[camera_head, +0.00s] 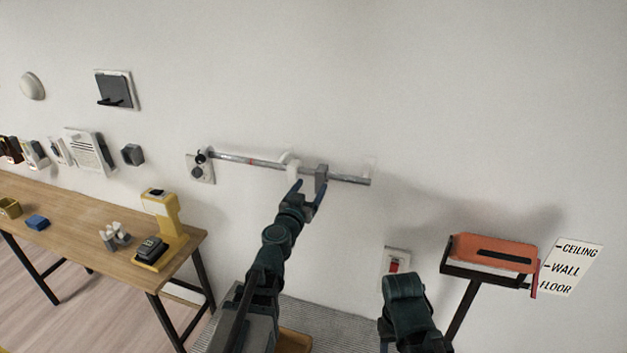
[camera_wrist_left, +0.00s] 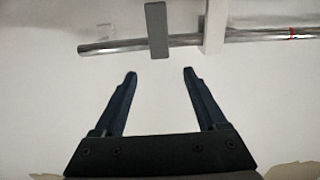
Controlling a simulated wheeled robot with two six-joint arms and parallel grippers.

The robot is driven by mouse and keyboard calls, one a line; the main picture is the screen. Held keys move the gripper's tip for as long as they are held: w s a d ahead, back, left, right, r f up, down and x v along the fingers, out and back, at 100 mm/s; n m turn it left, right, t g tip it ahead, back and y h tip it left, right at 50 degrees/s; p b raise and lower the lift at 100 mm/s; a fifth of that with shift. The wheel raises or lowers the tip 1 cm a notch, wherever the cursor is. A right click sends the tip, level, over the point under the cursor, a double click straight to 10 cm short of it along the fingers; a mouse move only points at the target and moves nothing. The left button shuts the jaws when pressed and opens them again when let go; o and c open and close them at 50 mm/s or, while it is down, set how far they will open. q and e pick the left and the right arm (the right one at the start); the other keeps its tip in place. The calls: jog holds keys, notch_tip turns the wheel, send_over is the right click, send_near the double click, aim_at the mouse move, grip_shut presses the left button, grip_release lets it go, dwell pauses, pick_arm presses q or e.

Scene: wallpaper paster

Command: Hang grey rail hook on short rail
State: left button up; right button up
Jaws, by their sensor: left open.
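A short metal rail (camera_head: 250,161) runs along the white wall, and its tube also shows in the left wrist view (camera_wrist_left: 110,46). The grey rail hook (camera_head: 321,177) is at the rail near its right end. In the left wrist view the grey hook (camera_wrist_left: 157,30) crosses in front of the tube, above the gap between my fingers. My left gripper (camera_head: 309,190) is open and empty just below the hook. Its fingertips (camera_wrist_left: 159,73) are apart from the hook.
A white piece (camera_head: 293,166) sits on the rail left of the hook. A wooden table (camera_head: 80,224) with a yellow device (camera_head: 161,215) stands at left. An orange-topped stand (camera_head: 492,254) and a wall switch (camera_head: 395,263) are at right.

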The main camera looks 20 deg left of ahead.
pick_arm(q)
jog(key=s, duration=0.3)
pick_arm(e)
jog(key=shift+s+a, duration=0.15)
jog(key=shift+s, duration=0.15)
